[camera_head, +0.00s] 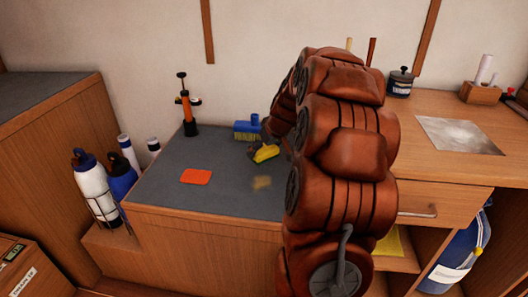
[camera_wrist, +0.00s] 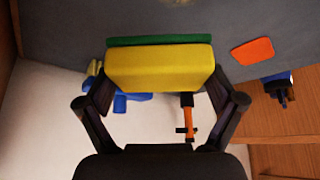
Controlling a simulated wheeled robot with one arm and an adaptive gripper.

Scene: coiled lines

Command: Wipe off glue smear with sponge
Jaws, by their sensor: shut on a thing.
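My gripper (camera_head: 258,150) is shut on a yellow sponge (camera_head: 266,154) with a green layer. In the wrist view the sponge (camera_wrist: 160,68) sits between both fingers (camera_wrist: 160,85). The glue smear (camera_head: 262,183) is a tan-yellow patch on the grey worktop (camera_head: 225,190). The sponge is behind the smear and apart from it in the head view. I cannot tell how high it is above the worktop. In the wrist view a small part of the smear (camera_wrist: 180,2) shows at the top edge.
An orange flat piece (camera_head: 196,176) lies left of the smear. An orange-and-black pump (camera_head: 188,110) and a blue brush-like item (camera_head: 246,131) stand at the back. Bottles (camera_head: 92,183) stand left of the worktop. My arm hides part of the right side. The grey surface around the smear is clear.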

